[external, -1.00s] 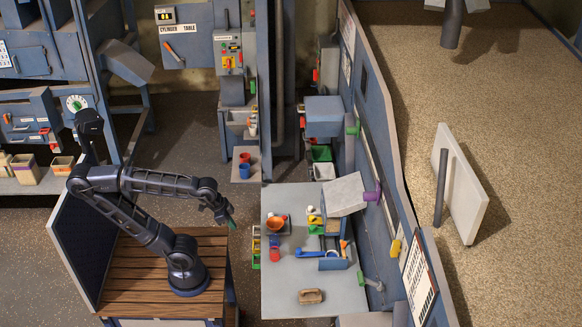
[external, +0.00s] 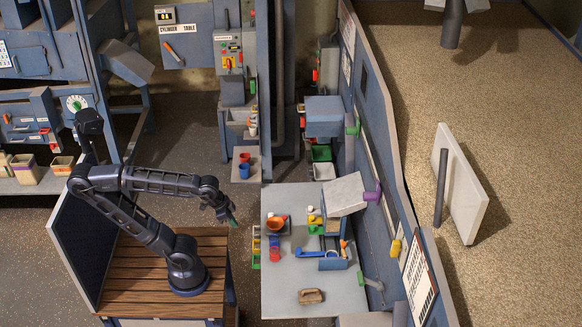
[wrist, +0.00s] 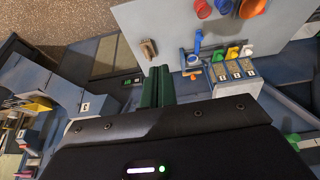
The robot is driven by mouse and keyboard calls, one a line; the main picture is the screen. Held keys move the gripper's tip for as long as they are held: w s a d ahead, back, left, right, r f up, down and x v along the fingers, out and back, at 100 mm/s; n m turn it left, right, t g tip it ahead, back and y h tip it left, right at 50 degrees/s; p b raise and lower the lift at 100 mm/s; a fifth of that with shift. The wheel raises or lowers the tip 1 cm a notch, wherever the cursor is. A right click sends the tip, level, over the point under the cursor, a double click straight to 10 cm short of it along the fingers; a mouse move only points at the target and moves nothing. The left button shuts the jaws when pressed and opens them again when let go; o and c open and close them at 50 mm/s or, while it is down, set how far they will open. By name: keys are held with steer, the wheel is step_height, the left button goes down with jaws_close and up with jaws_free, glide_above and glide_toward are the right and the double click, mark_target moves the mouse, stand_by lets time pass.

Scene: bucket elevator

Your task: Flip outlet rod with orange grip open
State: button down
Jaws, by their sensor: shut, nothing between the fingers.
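My gripper (external: 231,218) is shut and empty, held above the front right of my wooden base, left of the grey table. Its green fingers (wrist: 157,87) lie together in the wrist view. I cannot tell for sure which part is the outlet rod with the orange grip. A small orange handle-like piece (external: 344,244) stands by the blue box on the grey table. An orange-red handle (external: 170,48) sits on the Cylinder Table panel at the back. A yellow grip (external: 396,248) and a purple grip (external: 372,195) stick out of the blue wall. My gripper touches none of these.
The grey table (external: 283,285) holds an orange bowl (external: 276,224), a blue-handled part (external: 311,254), a brown brush-like block (external: 311,296) and a grey hopper (external: 345,193). In the wrist view the table (wrist: 140,20) lies beyond the fingers. Floor behind my arm is clear.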

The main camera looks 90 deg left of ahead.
mark_target(248, 120)
steer(key=w+a+r+n+y, duration=0.1)
steer(key=w+a+r+n, duration=0.1)
steer(key=w+a+r, duration=0.4)
steer(key=w+a+r+n, duration=0.2)
steer(key=w+a+n, duration=0.15)
steer(key=a, duration=0.45)
steer(key=w+a+r+n+y, duration=0.1)
steer(key=w+a+r, duration=0.45)
steer(key=a, duration=0.25)
steer(key=w+a+r+n+g, duration=0.1)
steer(key=w+a+r+n, duration=0.15)
steer(key=a, duration=0.95)
steer(key=s+a+n+g+y, duration=0.1)
steer(key=a+n, duration=0.1)
steer(key=a, duration=1)
steer(key=s+a+n+y, duration=0.1)
steer(key=s+a+n, duration=0.15)
steer(key=a, duration=0.85)
steer(key=s+a+f+n+g, duration=0.1)
steer(key=s+a+n, duration=0.1)
steer(key=s+a, duration=0.4)
steer(key=s+a+f+n, duration=0.2)
steer(key=s+a, duration=0.4)
steer(key=a, duration=0.9)
steer(key=shift+a+g, duration=0.35)
steer(key=shift+g, duration=0.05)
steer(key=shift+f, duration=0.15)
